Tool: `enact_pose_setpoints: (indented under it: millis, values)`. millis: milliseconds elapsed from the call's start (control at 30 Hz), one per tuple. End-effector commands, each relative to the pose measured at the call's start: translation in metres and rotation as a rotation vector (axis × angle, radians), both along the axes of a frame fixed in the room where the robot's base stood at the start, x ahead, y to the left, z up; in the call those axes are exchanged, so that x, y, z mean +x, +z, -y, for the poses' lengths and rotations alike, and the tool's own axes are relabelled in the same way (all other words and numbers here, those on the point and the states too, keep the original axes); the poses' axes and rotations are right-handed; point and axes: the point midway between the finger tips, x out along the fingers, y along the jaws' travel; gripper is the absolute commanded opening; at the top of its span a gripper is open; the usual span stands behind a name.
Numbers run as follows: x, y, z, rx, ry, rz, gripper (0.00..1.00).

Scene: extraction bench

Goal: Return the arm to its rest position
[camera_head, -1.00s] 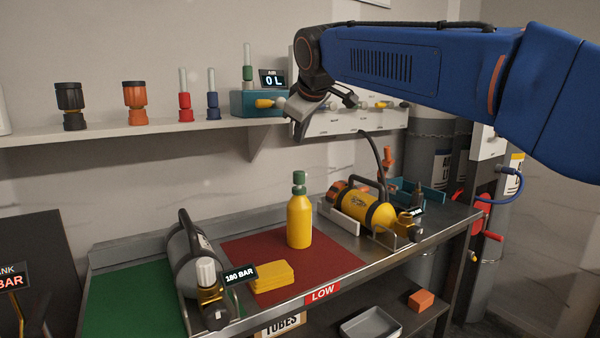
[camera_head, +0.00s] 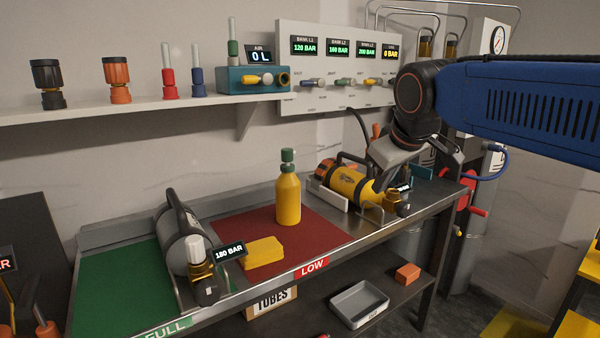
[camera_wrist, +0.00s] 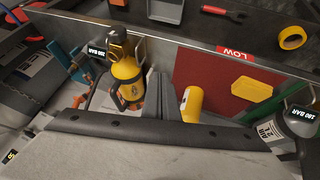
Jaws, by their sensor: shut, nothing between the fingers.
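My blue arm (camera_head: 530,108) reaches in from the right of the head view. My grey gripper (camera_head: 382,182) hangs from its dark wrist joint, pointing down over the right end of the bench, in front of part of the yellow cylinder (camera_head: 350,185). Its fingers are shut and empty. In the wrist view the closed fingers (camera_wrist: 160,95) stand between the yellow cylinder (camera_wrist: 127,78) and the yellow bottle (camera_wrist: 191,103). I cannot tell the exact gap between the fingertips and the cylinder.
The yellow bottle (camera_head: 287,200) stands on the red mat (camera_head: 322,234) beside a yellow cloth (camera_head: 262,251). A grey cylinder (camera_head: 178,240) lies on the green mat (camera_head: 115,290). A shelf (camera_head: 120,117) and gauge panel (camera_head: 338,68) are behind. Yellow steps or frames are at lower right.

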Motion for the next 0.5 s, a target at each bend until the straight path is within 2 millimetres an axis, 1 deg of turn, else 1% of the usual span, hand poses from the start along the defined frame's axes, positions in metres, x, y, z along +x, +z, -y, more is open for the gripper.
enact_pose_setpoints:
  millis: [33, 167, 200, 267, 400, 500]
  values:
    - [-0.019, -0.016, 0.017, 0.014, -0.041, -0.016, 0.00]
    - [-0.065, -0.057, 0.048, 0.057, -0.140, -0.062, 0.00]
    - [-0.079, -0.071, 0.057, 0.069, -0.171, -0.074, 0.00]
    - [-0.101, -0.092, 0.068, 0.090, -0.218, -0.095, 0.00]
    - [-0.151, -0.142, 0.090, 0.137, -0.329, -0.139, 0.00]
    - [-0.183, -0.176, 0.101, 0.168, -0.400, -0.165, 0.00]
